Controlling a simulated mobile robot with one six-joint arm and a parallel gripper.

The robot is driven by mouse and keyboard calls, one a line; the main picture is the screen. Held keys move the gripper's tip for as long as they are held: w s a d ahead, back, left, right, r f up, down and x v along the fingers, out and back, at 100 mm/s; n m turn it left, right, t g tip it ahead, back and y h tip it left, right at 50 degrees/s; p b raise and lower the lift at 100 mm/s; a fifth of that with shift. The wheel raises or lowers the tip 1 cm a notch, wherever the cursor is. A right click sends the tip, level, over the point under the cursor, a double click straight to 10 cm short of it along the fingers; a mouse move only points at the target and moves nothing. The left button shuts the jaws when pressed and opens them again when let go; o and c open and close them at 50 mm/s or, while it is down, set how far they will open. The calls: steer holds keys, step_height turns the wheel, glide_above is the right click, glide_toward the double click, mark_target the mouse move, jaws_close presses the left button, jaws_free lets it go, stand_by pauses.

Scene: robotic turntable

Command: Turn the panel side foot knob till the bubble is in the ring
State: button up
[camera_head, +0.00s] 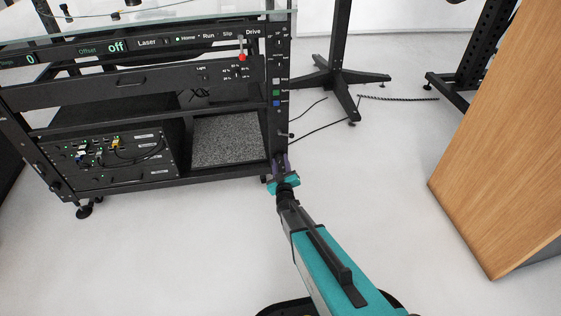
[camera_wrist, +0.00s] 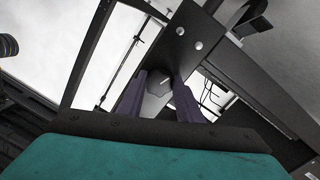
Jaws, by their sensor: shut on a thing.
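The black rack frame (camera_head: 276,60) carries the front panel (camera_head: 130,48) with its displays and switches. My gripper (camera_head: 280,165) is at the bottom of the frame's right corner post, and its fingers partly hide the foot there. In the wrist view my gripper (camera_wrist: 158,95) has its two purple fingers on either side of a dark grey foot knob (camera_wrist: 155,82), below a black bracket with bolts. The gripper is shut on this knob. I cannot make out the bubble or its ring in either view.
Another foot (camera_head: 84,210) stands at the frame's front left corner. A wooden cabinet (camera_head: 500,140) stands at the right, and a black stand (camera_head: 340,75) with loose cables is behind. The pale floor (camera_head: 180,250) in front of the frame is clear.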

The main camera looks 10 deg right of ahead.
steer(key=n+p, duration=0.1)
steer(key=n, duration=0.5)
steer(key=shift+d+t, duration=0.15)
steer(key=shift+t, duration=0.15)
steer(key=n, duration=0.7)
steer(key=shift+t+p, duration=0.3)
steer(key=shift+r, duration=0.1)
steer(key=o, duration=1)
steer(key=shift+s, duration=0.15)
steer(key=s+p, duration=0.1)
steer(key=s, duration=0.3)
steer(key=s+p, duration=0.1)
steer(key=s, duration=0.4)
steer(key=s+a+f+p, duration=0.1)
steer(key=s, duration=0.3)
steer(key=shift+s, duration=0.25)
